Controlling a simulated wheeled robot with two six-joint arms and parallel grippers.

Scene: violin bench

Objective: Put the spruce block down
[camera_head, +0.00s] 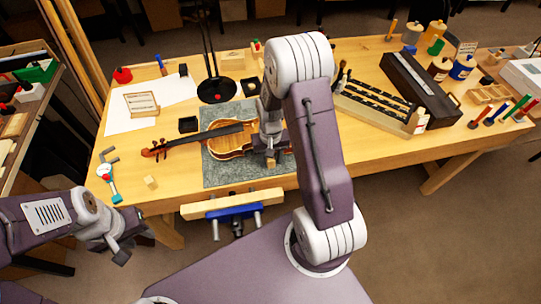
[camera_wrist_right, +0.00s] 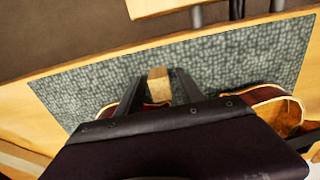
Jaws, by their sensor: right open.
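A small pale wooden block (camera_wrist_right: 158,84), which looks like the spruce block, is between the fingertips of my right gripper (camera_wrist_right: 159,76) in the right wrist view. The fingers are open around it. It is over the grey mat (camera_wrist_right: 215,55) by the open violin body (camera_wrist_right: 275,103); I cannot tell exactly what it rests on. In the head view the right gripper (camera_head: 271,158) is low over the violin (camera_head: 228,140), partly hidden by my arm. My left gripper (camera_head: 128,252) is off the bench at the lower left, its jaws unclear.
Another small pale block (camera_head: 151,182) lies on the bench's front left. A front vise (camera_head: 232,204) juts from the bench edge. A black lamp base (camera_head: 217,90) stands behind the violin. A tool rack (camera_head: 375,105) is to the right.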

